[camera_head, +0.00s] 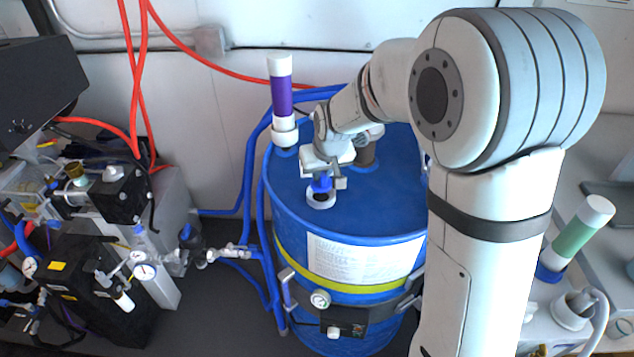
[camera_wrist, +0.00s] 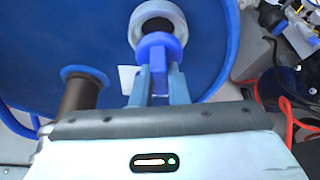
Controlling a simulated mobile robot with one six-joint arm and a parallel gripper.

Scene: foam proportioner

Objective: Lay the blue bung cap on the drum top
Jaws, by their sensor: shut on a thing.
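The blue bung cap (camera_wrist: 155,47) is in my gripper (camera_wrist: 153,88), which is shut on its upright grip. In the head view the cap (camera_head: 321,184) is between the fingers of my gripper (camera_head: 322,182), right by a white ring with a dark opening (camera_head: 320,200) on the drum top. The ring also shows just beyond the cap in the wrist view (camera_wrist: 158,15). I cannot tell whether the cap touches it. The blue drum top (camera_head: 296,193) spreads around, partly hidden by my arm.
A purple and white cylinder (camera_head: 280,97) stands on the drum's back left. A brown pipe with a blue flange (camera_wrist: 82,92) rises from the drum top. Black equipment with gauges (camera_head: 110,270) is at left. A green and white cylinder (camera_head: 577,238) is at right. The front drum top is clear.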

